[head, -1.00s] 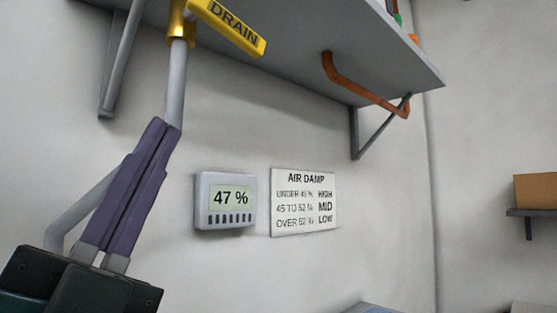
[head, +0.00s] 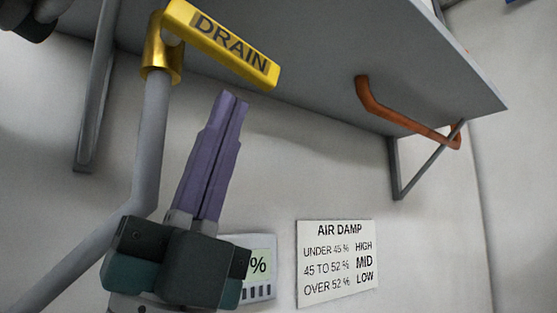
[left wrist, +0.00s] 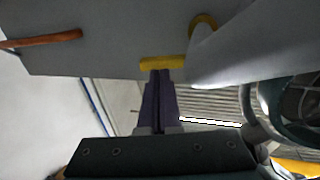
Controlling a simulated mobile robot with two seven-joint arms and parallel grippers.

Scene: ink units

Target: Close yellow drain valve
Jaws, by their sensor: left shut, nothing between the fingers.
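The yellow drain valve handle (head: 222,45), marked DRAIN, sticks out to the right and slightly down from its gold valve body (head: 161,62). It lies crosswise to the grey pipe (head: 150,130) that runs down from the valve. My left gripper (head: 232,97) has its purple fingers shut and empty, pointing up just below the handle's outer half. In the left wrist view, the handle (left wrist: 162,62) shows right at the fingertips (left wrist: 161,72); I cannot tell whether they touch. My right gripper is not in view.
A grey shelf (head: 330,70) hangs just above and behind the handle, with brackets on the wall. An orange-brown pipe (head: 400,118) bends under it at the right. A damp meter (head: 262,268), partly hidden by my gripper, and an AIR DAMP sign (head: 337,262) are below.

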